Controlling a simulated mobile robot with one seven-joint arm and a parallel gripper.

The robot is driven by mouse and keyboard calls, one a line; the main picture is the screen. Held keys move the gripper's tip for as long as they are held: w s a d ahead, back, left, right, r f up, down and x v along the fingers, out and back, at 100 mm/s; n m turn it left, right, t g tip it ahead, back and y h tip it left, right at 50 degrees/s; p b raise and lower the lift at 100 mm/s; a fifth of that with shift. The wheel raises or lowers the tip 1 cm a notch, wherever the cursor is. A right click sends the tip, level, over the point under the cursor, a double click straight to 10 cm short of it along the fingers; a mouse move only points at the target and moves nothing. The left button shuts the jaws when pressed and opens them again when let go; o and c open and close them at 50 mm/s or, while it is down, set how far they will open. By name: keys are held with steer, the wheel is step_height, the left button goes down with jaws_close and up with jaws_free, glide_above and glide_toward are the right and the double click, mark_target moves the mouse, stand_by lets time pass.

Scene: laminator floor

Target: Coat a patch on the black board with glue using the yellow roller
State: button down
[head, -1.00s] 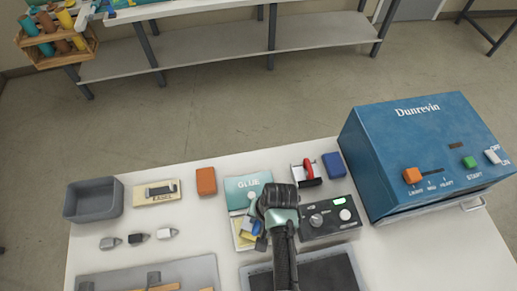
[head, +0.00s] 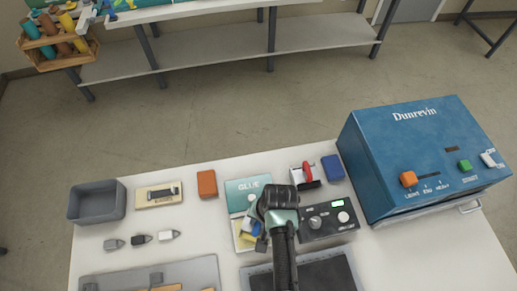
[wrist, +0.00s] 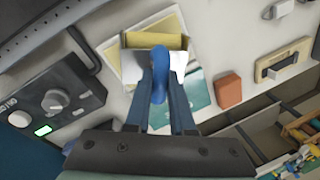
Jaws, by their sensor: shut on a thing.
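My gripper (wrist: 160,88) is shut on the blue handle of the yellow roller (wrist: 155,41). In the wrist view the roller lies across the far end of the handle, over a pale patch next to the teal glue sheet (wrist: 198,88). I cannot tell whether it touches. In the head view my wrist hides much of the roller, and the glue sheet (head: 247,187) shows behind it. The black board (head: 318,272) lies in a grey frame at the bottom edge, partly hidden by my arm.
A control box (head: 328,220) with knobs stands right of my gripper, before the blue laminator (head: 415,150). A red-handled tool (head: 306,174), a blue block (head: 332,167) and an orange block (head: 207,184) sit behind. A grey bin (head: 97,202) stands left.

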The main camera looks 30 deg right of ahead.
steer(key=shift+r+p, duration=2.4)
steer(key=shift+r, duration=0.3)
steer(key=a+f+n+b, duration=0.1)
steer(key=b, duration=0.1)
steer(key=w+a+n+b, duration=0.1)
steer(key=b, duration=0.1)
steer(key=w+a+f+b, duration=0.1)
steer(key=b, duration=0.2)
steer(key=shift+w+a+f+n, duration=0.15)
steer(key=shift+a+f+n, duration=0.2)
steer(key=shift+a+n, duration=0.05)
steer(key=a+f+n+g+b, duration=0.1)
steer(key=a+n+b, duration=0.5)
steer(key=b, duration=0.4)
steer(key=shift+w+a+f+g+y, duration=0.25)
steer(key=shift+w+a+g+y, duration=0.1)
steer(key=shift+a, duration=0.4)
